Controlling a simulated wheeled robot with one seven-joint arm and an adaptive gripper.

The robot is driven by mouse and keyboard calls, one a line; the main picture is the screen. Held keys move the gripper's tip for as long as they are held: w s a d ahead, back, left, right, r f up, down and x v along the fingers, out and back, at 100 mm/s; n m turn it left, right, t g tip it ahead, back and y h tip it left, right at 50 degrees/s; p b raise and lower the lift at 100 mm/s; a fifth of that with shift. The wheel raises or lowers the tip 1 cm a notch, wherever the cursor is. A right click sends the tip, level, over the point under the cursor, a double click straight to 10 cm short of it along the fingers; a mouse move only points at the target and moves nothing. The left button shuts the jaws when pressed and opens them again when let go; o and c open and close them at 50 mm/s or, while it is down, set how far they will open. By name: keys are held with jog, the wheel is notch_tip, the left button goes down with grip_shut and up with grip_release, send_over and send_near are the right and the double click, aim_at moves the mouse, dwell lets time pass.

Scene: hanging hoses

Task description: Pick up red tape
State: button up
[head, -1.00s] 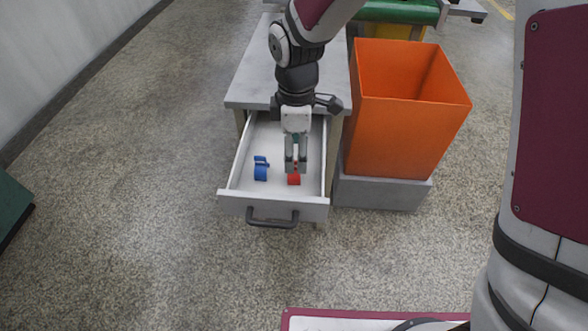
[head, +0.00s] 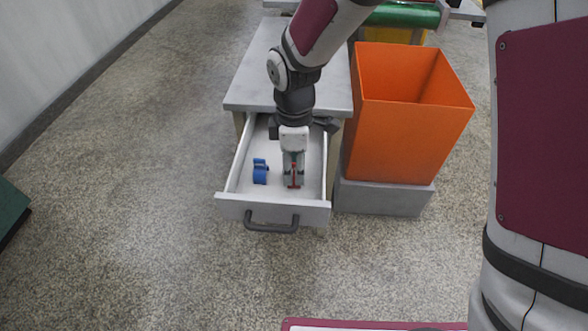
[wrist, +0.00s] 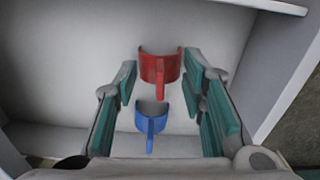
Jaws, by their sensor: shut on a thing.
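The red tape (head: 295,182) is in the open drawer, mostly hidden by my gripper in the head view. In the wrist view the red tape (wrist: 160,66) shows as a curved red piece with a narrow strip, between the teal-padded fingers. My gripper (head: 293,178) points down into the drawer and is shut on the red tape. In the wrist view my gripper (wrist: 161,88) has a finger on each side of it. Whether the tape still touches the drawer floor, I cannot tell.
A blue tape (head: 260,172) lies left of my gripper in the white drawer (head: 232,208); it also shows in the wrist view (wrist: 151,121). The drawer walls are close around. An orange bin (head: 400,130) stands on a grey block to the right.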

aim_at(294, 163)
notch_tip(294, 163, up, 10)
jog(key=p, duration=0.3)
jog(key=shift+p, duration=0.35)
jog(key=shift+o, duration=1)
jog(key=c, duration=0.6)
